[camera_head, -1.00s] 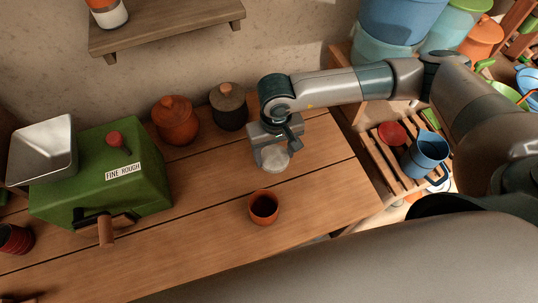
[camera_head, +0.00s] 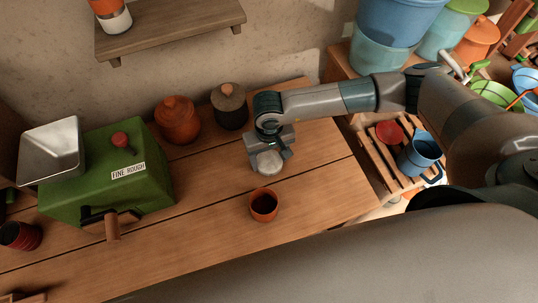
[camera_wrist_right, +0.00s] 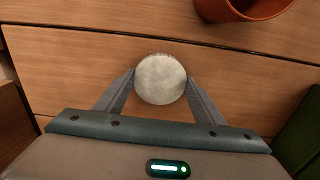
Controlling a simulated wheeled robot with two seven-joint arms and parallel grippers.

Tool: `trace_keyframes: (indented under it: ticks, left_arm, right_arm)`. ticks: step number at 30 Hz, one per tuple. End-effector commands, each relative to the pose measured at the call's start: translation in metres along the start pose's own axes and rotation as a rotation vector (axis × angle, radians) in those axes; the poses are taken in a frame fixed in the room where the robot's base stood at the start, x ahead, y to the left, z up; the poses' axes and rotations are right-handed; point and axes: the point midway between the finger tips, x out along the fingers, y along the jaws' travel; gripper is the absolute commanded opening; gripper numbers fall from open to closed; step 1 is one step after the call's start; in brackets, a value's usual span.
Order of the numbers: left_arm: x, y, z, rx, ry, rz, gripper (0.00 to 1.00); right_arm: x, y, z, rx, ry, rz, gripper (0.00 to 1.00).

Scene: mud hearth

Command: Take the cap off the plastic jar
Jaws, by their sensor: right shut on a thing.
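A round, whitish, mottled top (camera_wrist_right: 160,79) lies between the fingers of my right gripper in the wrist view. It also shows in the head view as a pale disc (camera_head: 269,162) on the wooden table. I take it to be the plastic jar's cap or top; the seam between cap and jar body cannot be seen, and the body is hidden below. My right gripper (camera_wrist_right: 160,82) is shut on it, one finger on each side. In the head view the right gripper (camera_head: 268,158) comes from above and behind. My left gripper is not in view.
An orange cup (camera_head: 263,205) stands close in front of the held thing. A green grinder (camera_head: 140,185) with a metal hopper (camera_head: 50,150) stands at left. An orange lidded pot (camera_head: 178,122) and a dark lidded pot (camera_head: 229,108) stand behind. The table's right front is clear.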

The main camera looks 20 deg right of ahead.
Motion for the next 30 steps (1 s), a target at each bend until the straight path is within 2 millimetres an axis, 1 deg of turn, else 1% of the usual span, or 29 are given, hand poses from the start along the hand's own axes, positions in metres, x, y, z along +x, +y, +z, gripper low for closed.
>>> trace_keyframes:
  ticks: [8, 13, 14, 15, 16, 25, 30]
  left_arm:
    - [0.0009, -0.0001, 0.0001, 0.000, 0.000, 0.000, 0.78]
    - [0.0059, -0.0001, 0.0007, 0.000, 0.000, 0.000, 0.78]
    - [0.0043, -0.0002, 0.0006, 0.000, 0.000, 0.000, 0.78]
    - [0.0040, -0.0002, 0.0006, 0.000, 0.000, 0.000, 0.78]
    - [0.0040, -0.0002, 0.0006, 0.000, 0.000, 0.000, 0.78]
    - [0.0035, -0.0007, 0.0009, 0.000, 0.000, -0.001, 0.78]
    - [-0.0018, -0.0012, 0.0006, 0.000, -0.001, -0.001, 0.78]
  right_arm:
    - [0.0015, -0.0002, -0.0004, 0.000, 0.001, 0.000, 0.36]
    - [0.0051, -0.0002, -0.0005, -0.001, 0.001, -0.001, 0.36]
    - [0.0035, -0.0002, -0.0005, -0.001, 0.001, -0.001, 0.70]
    - [0.0033, -0.0002, -0.0004, 0.000, 0.001, 0.000, 0.80]
    - [0.0033, -0.0002, -0.0004, 0.000, 0.001, 0.000, 0.82]
    - [0.0029, -0.0002, -0.0005, 0.000, 0.001, 0.000, 0.82]
    - [-0.0012, -0.0002, -0.0004, 0.000, 0.001, -0.001, 0.82]
